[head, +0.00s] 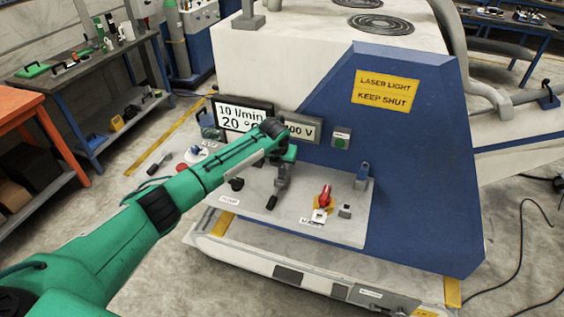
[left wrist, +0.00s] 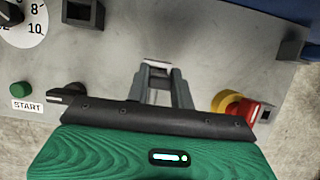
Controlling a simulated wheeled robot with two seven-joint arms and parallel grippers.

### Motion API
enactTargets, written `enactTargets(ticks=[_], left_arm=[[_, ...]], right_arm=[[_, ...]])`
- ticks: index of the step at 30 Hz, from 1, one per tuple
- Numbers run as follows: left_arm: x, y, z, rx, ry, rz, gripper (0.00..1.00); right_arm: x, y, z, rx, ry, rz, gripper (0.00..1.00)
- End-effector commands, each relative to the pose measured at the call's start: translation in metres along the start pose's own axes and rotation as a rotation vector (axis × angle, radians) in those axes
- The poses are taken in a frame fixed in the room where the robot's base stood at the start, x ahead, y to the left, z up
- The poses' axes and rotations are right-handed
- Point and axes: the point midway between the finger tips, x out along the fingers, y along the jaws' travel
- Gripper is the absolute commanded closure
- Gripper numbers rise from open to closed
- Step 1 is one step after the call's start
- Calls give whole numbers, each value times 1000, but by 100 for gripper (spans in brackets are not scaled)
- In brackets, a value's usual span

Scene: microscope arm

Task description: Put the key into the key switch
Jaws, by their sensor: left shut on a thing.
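My left gripper (head: 281,184) is over the middle of the sloping grey control panel (head: 300,225), with its fingers pointing down at it. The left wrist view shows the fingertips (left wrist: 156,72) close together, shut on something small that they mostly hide. I cannot make out the key's shape, or whether it touches the panel. A small dark piece (head: 271,202) shows just below the fingers in the head view; I cannot tell whether it is held or fixed to the panel. I cannot identify the key switch for sure. My right gripper is not in view.
A red knob on a yellow base (head: 325,195) stands right of my gripper; it also shows in the left wrist view (left wrist: 252,108). A green START button (left wrist: 21,88) is at left.

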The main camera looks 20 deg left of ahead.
Motion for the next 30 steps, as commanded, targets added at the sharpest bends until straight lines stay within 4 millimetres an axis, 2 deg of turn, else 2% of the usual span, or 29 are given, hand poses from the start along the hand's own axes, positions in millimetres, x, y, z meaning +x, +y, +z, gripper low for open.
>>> enactTargets(ticks=[5, 6, 9, 18, 22, 26, 30], left_arm=[[5, 0, -2, 0, 0, 0, 100], [4, 0, -1, 0, 0, 0, 69], [4, 0, -2, 0, 0, 0, 52], [3, 0, -2, 0, 0, 0, 52], [-3, 0, -2, -1, 0, 0, 52], [-19, 1, -2, 1, -2, 0, 52], [-45, 1, -1, 2, -5, 0, 52]], right_arm=[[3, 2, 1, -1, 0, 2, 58], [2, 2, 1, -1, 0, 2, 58], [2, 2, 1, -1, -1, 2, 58], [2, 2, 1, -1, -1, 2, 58], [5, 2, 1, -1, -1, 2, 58], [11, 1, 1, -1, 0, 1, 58], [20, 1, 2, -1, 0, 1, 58]])
